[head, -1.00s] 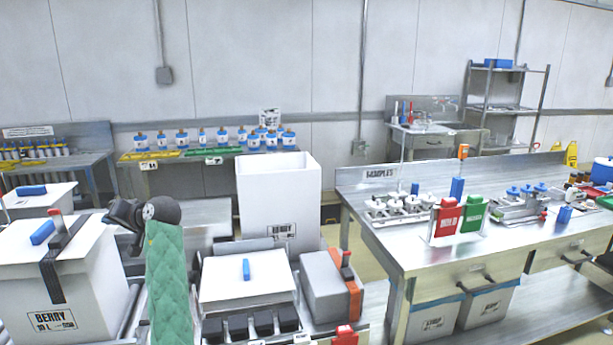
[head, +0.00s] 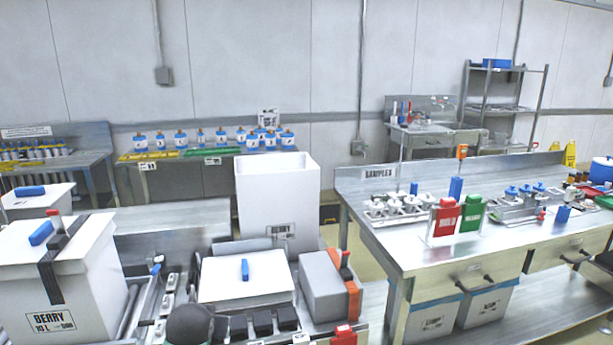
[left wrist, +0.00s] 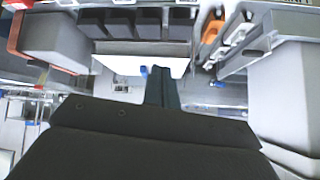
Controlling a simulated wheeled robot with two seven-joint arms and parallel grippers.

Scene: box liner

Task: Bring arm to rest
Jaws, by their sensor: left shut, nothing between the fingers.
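My left gripper (left wrist: 163,88) shows in the left wrist view as a narrow dark pair of fingers pressed together, with nothing between them. Behind it is the white panel (left wrist: 115,63) with a small blue handle; the same white panel (head: 247,284) lies low in the middle of the head view. In the head view only a dark rounded link of my left arm shows at the bottom edge; the gripper itself is out of that picture. My right arm and gripper are in neither view.
The white BERRY box (head: 62,278) stands left, and a tall open white box (head: 277,196) stands behind the panel. A grey box (head: 323,288) is right of the panel. A steel table (head: 415,250) with sample holders stands at right. Several black blocks (head: 263,322) line the panel's front.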

